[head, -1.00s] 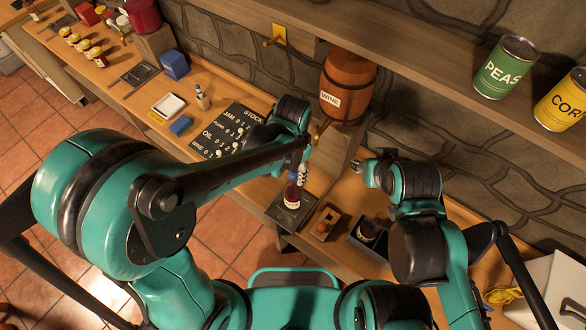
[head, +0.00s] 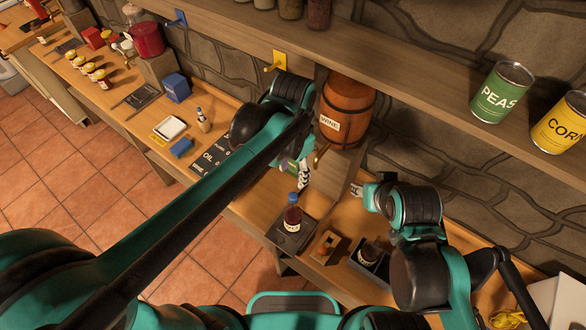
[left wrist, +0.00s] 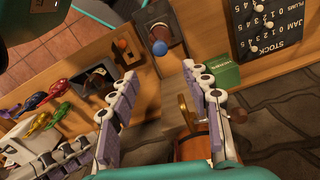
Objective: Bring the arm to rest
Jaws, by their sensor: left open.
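My left gripper (head: 304,176) is at the end of the long arm from the left, above the counter and beside the wine barrel. In the left wrist view its two fingers (left wrist: 160,85) are spread, with nothing between them. A dark bottle with a blue cap (head: 292,217) stands upright on a dark plate (head: 286,238), just below and apart from the left fingers. Its blue cap shows in the left wrist view (left wrist: 159,48). My right arm is bent at the right; its fingers are hidden in the head view. Similar finger pads at the wrist view's lower left are unclear.
The wine barrel (head: 346,112) is close beside my left gripper. A shelf with cans of peas (head: 497,92) and corn (head: 562,122) overhangs the right. A small wooden box (head: 326,247) and a dark bin (head: 370,263) holding a bottle sit right of the plate.

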